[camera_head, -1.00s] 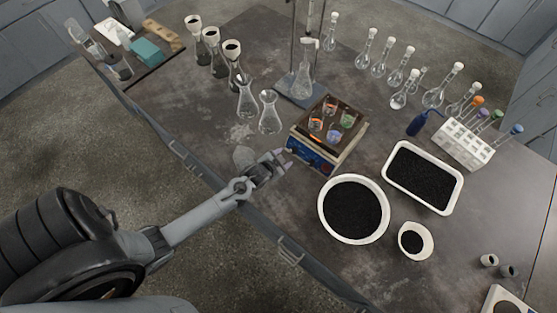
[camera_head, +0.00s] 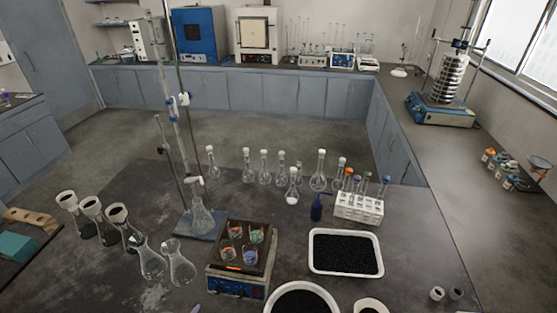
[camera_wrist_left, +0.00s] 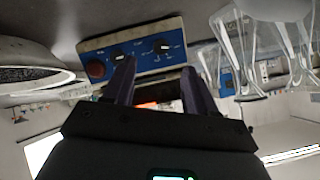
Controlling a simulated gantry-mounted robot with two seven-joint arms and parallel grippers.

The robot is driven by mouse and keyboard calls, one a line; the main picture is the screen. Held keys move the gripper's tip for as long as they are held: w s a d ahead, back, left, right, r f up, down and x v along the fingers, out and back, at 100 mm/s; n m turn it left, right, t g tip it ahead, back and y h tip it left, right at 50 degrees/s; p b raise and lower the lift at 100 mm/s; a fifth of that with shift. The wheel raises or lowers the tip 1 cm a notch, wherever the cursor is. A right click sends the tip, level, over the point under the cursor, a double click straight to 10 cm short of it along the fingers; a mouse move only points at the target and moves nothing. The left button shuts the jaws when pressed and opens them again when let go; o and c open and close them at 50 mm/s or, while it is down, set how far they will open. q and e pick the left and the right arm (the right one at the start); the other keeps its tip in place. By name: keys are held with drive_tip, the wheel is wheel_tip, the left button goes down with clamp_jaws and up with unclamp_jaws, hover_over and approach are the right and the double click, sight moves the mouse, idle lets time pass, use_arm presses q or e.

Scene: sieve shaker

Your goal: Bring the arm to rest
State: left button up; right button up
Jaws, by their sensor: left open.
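My left gripper (camera_wrist_left: 157,70) shows in the left wrist view with its two dark fingers apart and nothing between them. It faces the blue front panel (camera_wrist_left: 150,42) of the box-shaped device, with its knobs and red button; I cannot tell the gap. In the head view this device (camera_head: 237,285) stands at the front of the dark bench, with several small beakers of coloured contents on top. Only what may be a fingertip of my left gripper shows at the bottom edge there; the rest of that arm is out of frame. My right gripper is in neither view.
Glass flasks (camera_head: 179,268) stand left of the device. A white tray (camera_head: 378,268) of black grains and a round white bowl (camera_head: 268,301) are to its right. A stand (camera_head: 205,226) rises behind. A sieve stack (camera_head: 450,78) stands on the far right counter.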

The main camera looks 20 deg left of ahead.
use_arm(q)
drive_tip(key=s+d+r+g+p, duration=0.2)
drive_tip(key=s+d+r+p, duration=0.1)
drive_tip(key=s+r, duration=0.3)
drive_tip(key=s+d+r+g+h+p, duration=0.1)
drive_tip(key=s+d+r, duration=0.4)
drive_tip(key=r, duration=0.6)
drive_tip(key=s+d+r+g+h+p, duration=0.1)
drive_tip(key=s+d+r+g+p, duration=0.2)
drive_tip(key=s+r, duration=0.4)
wheel_tip(320, 180, up, 2)
drive_tip(key=shift+d+r+n+p, duration=0.2)
drive_tip(key=shift+d+n+p, duration=0.3)
drive_tip(key=shift+p, duration=0.4)
drive_tip(key=shift+d, duration=0.1)
